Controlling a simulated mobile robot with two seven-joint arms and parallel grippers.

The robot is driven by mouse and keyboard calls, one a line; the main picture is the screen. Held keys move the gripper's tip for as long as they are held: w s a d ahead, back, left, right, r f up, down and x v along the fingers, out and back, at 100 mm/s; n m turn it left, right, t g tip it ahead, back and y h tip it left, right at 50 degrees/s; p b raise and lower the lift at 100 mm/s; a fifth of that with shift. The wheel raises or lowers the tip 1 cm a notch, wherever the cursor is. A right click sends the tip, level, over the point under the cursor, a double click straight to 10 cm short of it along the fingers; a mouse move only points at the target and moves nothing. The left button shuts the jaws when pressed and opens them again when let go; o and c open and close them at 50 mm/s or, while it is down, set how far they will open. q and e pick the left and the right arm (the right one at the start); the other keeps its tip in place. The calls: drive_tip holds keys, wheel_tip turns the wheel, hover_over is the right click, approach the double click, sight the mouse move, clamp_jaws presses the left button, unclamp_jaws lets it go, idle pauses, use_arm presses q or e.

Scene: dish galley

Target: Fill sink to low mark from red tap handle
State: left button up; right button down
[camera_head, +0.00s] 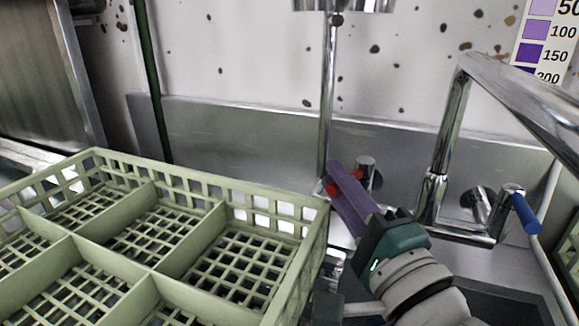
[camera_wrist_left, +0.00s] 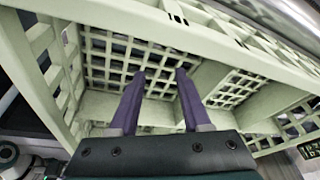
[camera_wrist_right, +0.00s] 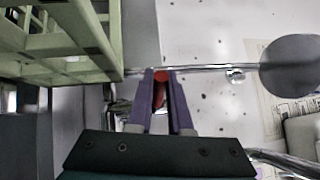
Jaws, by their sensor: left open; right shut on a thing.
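The red tap handle (camera_head: 357,174) sits on a chrome valve at the wall, left of the tap spout (camera_head: 440,150). My right gripper (camera_head: 340,178) has its purple fingers across the handle and is shut on it. In the right wrist view the red handle (camera_wrist_right: 160,78) shows between the fingertips (camera_wrist_right: 161,72). My left gripper (camera_wrist_left: 160,74) is open and empty over a pale green rack, seen only in the left wrist view. The sink's inside, its low mark and any water cannot be made out.
The pale green rack (camera_head: 222,198) with compartments fills the lower left, close to my right gripper. A blue tap handle (camera_head: 525,213) is at the right. A vertical chrome pipe (camera_head: 328,100) rises behind the red handle. A purple-marked chart (camera_head: 540,50) hangs upper right.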

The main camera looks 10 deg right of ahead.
use_arm(q)
drive_tip(key=shift+r, duration=0.1)
idle(0.7)
drive_tip(key=shift+r+p, duration=0.35)
drive_tip(key=shift+p, duration=0.1)
use_arm(e)
drive_tip(key=shift+s+d+r+n+y, duration=0.1)
drive_tip(key=shift+s+r+n+y, duration=0.1)
drive_tip(key=shift+n+y, duration=0.5)
use_arm(q)
drive_tip(key=shift+r, duration=0.15)
drive_tip(key=shift+f+b, duration=0.5)
drive_tip(key=shift+f, duration=0.15)
use_arm(e)
drive_tip(key=n+g+y, duration=0.1)
drive_tip(key=y, duration=0.1)
drive_tip(key=s+d+n+g+y, duration=0.1)
drive_tip(key=y, duration=0.1)
drive_tip(key=n+g+y, duration=0.1)
drive_tip(key=n+y, duration=0.1)
drive_tip(key=y, duration=0.1)
drive_tip(key=shift+s+d+f, duration=0.15)
drive_tip(key=shift+s+d, duration=0.05)
drive_tip(key=c, duration=0.8)
unclamp_jaws()
drive_tip(key=shift+c, duration=0.2)
